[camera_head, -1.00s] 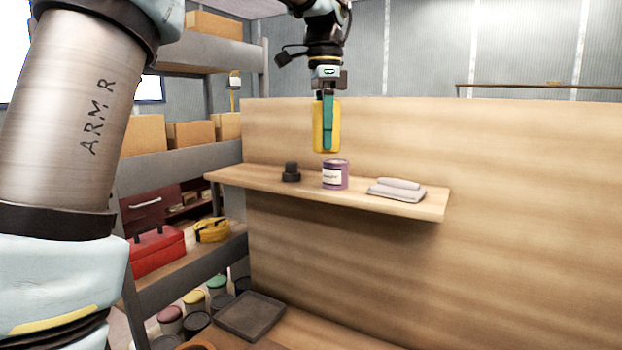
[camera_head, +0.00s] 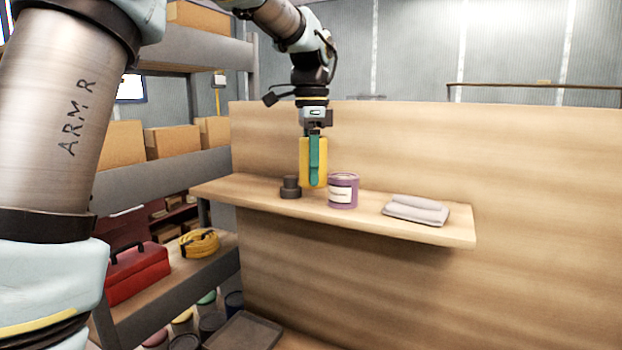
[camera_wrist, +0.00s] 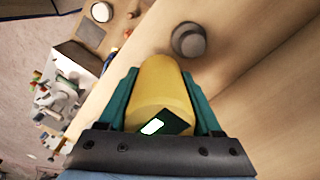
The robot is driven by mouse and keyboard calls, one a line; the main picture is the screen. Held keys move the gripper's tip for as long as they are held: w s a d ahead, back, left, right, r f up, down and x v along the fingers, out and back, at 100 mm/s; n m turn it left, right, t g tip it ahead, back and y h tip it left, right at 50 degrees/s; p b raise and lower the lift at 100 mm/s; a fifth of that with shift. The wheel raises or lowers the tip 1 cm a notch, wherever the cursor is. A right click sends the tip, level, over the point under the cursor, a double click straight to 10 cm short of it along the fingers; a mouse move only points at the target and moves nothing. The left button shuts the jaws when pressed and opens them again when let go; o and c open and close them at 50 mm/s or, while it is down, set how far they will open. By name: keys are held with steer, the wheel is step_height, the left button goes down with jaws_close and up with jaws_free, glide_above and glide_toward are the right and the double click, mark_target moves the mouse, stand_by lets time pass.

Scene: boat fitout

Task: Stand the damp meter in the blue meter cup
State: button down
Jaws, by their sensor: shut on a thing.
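My gripper (camera_head: 315,180) points down with its teal fingers shut on the yellow damp meter (camera_head: 305,163). The meter hangs upright over the wall shelf (camera_head: 420,228), between a dark stepped round piece (camera_head: 290,188) and a purple labelled tin (camera_head: 343,191). I cannot tell whether its lower end touches the shelf. In the wrist view the meter (camera_wrist: 160,88) lies between both fingers, with its lit screen near the palm. I cannot make out a blue meter cup in either view.
A folded grey cloth (camera_head: 415,210) lies on the shelf to the right of the tin. The wooden panel (camera_head: 540,170) rises behind the shelf. At left a grey rack holds boxes, a red toolbox (camera_head: 137,273) and a yellow coil (camera_head: 199,243).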

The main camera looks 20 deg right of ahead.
steer(key=shift+f+p, duration=0.3)
steer(key=shift+f, duration=1.15)
steer(key=shift+f, duration=0.2)
steer(key=shift+c, duration=0.3)
jaws_free()
